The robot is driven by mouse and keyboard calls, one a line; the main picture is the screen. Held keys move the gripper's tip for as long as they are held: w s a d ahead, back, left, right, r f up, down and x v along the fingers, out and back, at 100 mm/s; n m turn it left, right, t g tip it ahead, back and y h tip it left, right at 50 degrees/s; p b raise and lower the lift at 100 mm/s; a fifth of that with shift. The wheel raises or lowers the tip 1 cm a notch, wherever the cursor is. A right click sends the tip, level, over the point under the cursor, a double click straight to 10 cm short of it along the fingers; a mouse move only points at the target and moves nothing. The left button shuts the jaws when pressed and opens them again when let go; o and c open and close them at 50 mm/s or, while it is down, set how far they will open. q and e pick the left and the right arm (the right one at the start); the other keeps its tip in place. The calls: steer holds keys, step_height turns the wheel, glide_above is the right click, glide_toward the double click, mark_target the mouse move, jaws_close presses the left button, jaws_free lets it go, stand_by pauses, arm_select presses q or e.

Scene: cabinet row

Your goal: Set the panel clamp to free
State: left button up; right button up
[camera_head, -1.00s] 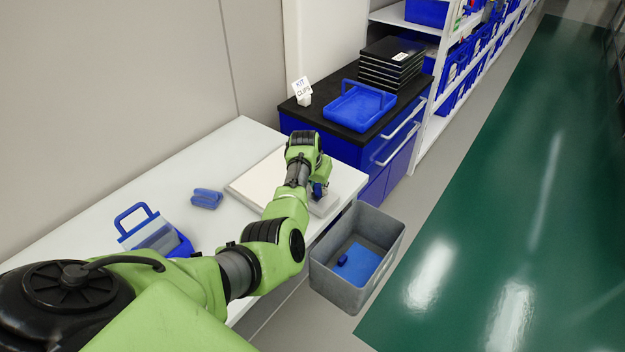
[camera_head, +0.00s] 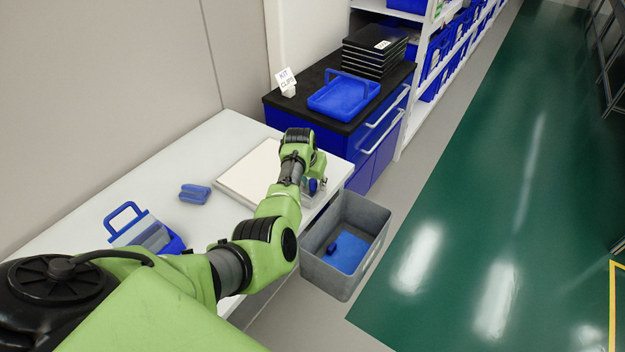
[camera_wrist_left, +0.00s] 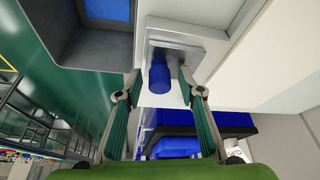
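The panel clamp shows in the left wrist view as a blue round knob (camera_wrist_left: 159,76) on a grey metal block (camera_wrist_left: 176,50) at the edge of a pale panel. In the head view, the white panel (camera_head: 246,178) lies on the white table, with the blue clamp knob (camera_head: 313,186) at its right end, partly hidden by my arm. My left gripper (camera_wrist_left: 160,82) is open, with one green finger on each side of the knob. Gaps show between the fingers and the knob. My right gripper is not in view.
A black-topped blue cabinet (camera_head: 329,108) stands behind. The green floor at right is clear.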

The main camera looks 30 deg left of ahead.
arm_select(q)
steer(key=v, duration=1.2)
steer(key=shift+w, duration=0.1)
steer(key=s+d+f+m+y, duration=0.1)
steer(key=s+f, duration=0.3)
steer(key=s, duration=0.4)
steer(key=s+d+f+m+y, duration=0.1)
steer(key=s+f, duration=0.3)
steer(key=s, duration=0.5)
steer(key=s+d+m+g+h, duration=0.1)
steer(key=s+d+h, duration=0.1)
steer(key=s+d, duration=0.65)
steer(key=s+d+m+h, duration=0.1)
steer(key=s+d, duration=0.4)
steer(key=s, duration=0.7)
step_height(320, 180, down, 26)
steer(key=s+g+b, duration=0.1)
steer(key=b, duration=0.1)
steer(key=s+a+f+g+b, duration=0.1)
steer(key=s+a+f+b, duration=0.1)
steer(key=s+f, duration=1.5)
step_height(320, 180, down, 3)
steer(key=shift+s+a+r+m+g, duration=0.2)
steer(key=shift+s+m+g, duration=0.1)
steer(key=shift+s, duration=0.05)
